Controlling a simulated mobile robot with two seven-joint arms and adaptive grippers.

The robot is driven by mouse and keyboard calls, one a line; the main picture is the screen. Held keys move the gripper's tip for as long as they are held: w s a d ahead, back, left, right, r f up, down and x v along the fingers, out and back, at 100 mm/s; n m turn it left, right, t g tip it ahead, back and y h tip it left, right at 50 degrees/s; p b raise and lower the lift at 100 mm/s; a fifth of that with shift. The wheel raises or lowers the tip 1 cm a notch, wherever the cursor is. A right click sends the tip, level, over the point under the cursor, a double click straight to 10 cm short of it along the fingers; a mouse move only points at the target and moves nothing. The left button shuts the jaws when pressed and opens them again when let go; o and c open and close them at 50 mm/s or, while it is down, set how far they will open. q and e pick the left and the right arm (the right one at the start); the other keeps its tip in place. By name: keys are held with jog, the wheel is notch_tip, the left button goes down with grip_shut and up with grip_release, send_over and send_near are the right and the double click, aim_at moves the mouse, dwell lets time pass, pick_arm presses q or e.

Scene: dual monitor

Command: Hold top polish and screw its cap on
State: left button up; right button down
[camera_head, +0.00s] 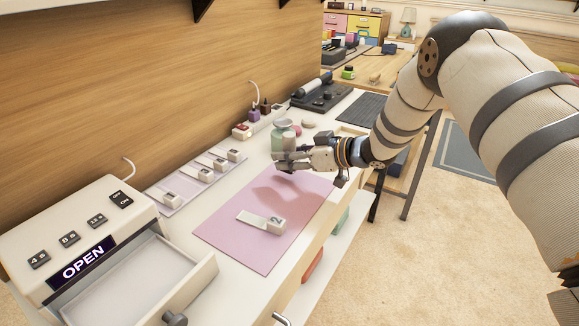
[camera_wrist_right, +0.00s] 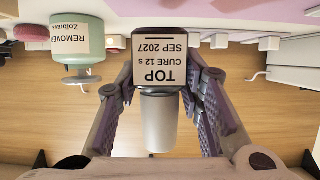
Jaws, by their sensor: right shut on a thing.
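The top polish (camera_wrist_right: 161,63) is a small square bottle with a white label reading TOP, CURE 12 s. It shows upside down in the right wrist view, with a grey cylindrical cap (camera_wrist_right: 159,122) at its neck end. I cannot tell whether the cap is tight. My right gripper (camera_head: 287,165) is shut on the bottle, one finger on each side, above the far end of the pink mat (camera_head: 222,228). My left gripper is out of view.
A green remover jar (camera_wrist_right: 78,37) stands close behind the held bottle. A swatch stick marked 2 (camera_head: 262,220) lies on the mat.

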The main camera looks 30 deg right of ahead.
jog(key=shift+f, duration=1.7)
jog(key=c, duration=1.1)
grip_release()
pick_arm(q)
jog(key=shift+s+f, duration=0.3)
pick_arm(e)
jog(key=shift+s+d+r, duration=0.1)
jog(key=shift+s+r, duration=0.05)
jog(key=shift+r, duration=0.2)
jog(key=p+v, duration=0.2)
jog(key=v, duration=0.8)
jog(key=shift+s+d+r, duration=0.15)
jog(key=shift+r, duration=0.1)
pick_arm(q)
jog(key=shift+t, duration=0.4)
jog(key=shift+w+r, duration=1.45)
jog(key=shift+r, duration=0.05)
pick_arm(e)
jog(key=shift+s+d, duration=0.25)
jog(key=shift+s, duration=0.3)
